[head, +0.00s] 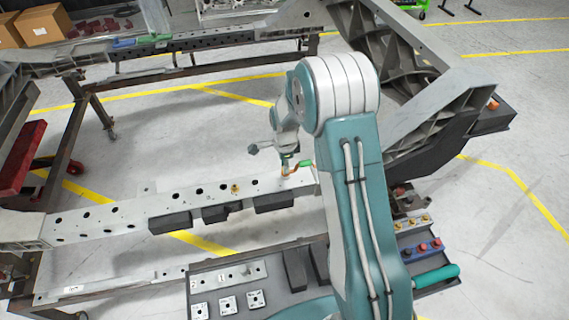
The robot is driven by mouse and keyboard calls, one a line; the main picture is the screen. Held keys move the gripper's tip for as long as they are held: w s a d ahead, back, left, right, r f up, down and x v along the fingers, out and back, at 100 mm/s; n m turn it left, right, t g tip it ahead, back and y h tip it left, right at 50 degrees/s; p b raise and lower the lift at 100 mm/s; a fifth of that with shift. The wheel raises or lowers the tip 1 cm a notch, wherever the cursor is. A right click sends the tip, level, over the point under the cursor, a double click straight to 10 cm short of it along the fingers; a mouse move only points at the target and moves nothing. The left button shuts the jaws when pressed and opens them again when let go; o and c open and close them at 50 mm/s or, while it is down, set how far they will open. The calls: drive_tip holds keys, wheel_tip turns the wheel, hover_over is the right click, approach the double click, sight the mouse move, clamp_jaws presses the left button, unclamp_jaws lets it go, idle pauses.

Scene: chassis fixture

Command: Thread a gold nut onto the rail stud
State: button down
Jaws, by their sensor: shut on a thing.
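The pale metal rail (130,213) runs across the middle of the head view, with a row of dark holes along it. A small gold piece (235,188) sits on the rail; I cannot tell whether it is a nut, a stud or both. My gripper (285,166) points down over the rail's right part, to the right of the gold piece. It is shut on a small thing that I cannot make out. Small green (305,162) and orange parts show beside the fingertips. More gold pieces (426,219) stand in a holder at the right.
A grey tray (215,268) in front holds plates, dark blocks and a teal-handled tool (436,277). Another holder has red and blue pieces (422,248). Dark blocks (170,223) hang along the rail's front side. Large chassis castings (440,75) rise at the right.

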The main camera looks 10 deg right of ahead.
drive_tip(key=shift+f, duration=0.25)
drive_tip(key=n, duration=0.5)
drive_tip(key=shift+s+f, duration=0.1)
drive_tip(key=shift+s, duration=0.05)
drive_tip(key=n, duration=0.5)
drive_tip(key=shift+s+f, duration=0.1)
drive_tip(key=shift+s, duration=0.05)
drive_tip(key=m, duration=0.6)
drive_tip(key=shift+f, duration=0.1)
drive_tip(key=m, duration=0.6)
drive_tip(key=shift+f+m, duration=0.1)
drive_tip(key=shift+m, duration=1.2)
